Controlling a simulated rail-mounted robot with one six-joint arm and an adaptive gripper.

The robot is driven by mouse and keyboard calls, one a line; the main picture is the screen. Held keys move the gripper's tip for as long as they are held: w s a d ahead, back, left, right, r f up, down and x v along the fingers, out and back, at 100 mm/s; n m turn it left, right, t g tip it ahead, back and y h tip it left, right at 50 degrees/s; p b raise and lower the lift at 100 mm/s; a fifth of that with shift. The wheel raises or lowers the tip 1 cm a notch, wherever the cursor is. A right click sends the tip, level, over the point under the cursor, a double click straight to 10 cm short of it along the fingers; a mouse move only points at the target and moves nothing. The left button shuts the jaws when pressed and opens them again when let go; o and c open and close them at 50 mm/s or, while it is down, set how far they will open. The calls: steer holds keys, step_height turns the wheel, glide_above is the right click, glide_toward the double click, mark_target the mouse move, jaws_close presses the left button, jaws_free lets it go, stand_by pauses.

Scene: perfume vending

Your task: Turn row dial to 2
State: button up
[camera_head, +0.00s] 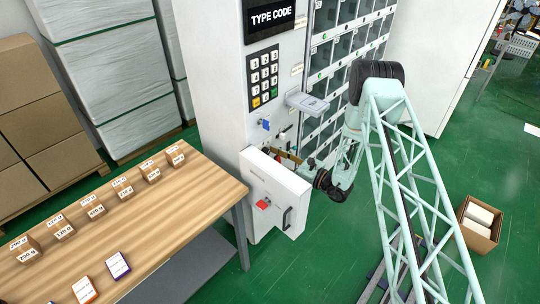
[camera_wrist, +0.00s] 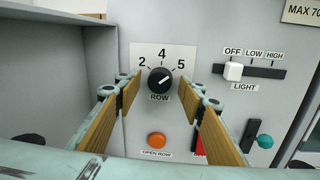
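The black row dial (camera_wrist: 160,80) sits on a white plate (camera_wrist: 182,56) with the numbers 2, 4 and 5 around it and "ROW" below. Its small light mark appears to point up and right, towards the 5 side. My gripper (camera_wrist: 159,92) is open, with one wood-coloured finger to the left of the dial and one to the right. The fingers look apart from the dial. In the head view my gripper (camera_head: 290,156) is at the machine's front, behind the open white door; the dial is hidden there.
In the wrist view, an orange button (camera_wrist: 156,140) lies below the dial, and a light slider (camera_wrist: 233,71) and teal knob (camera_wrist: 265,141) lie to the right. A grey wall (camera_wrist: 66,80) stands close on the left. The open door (camera_head: 272,190) is beside my arm.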

steer(key=shift+w+a, duration=0.1)
steer(key=shift+a, duration=0.1)
steer(key=c, duration=0.8)
steer(key=shift+c, duration=0.2)
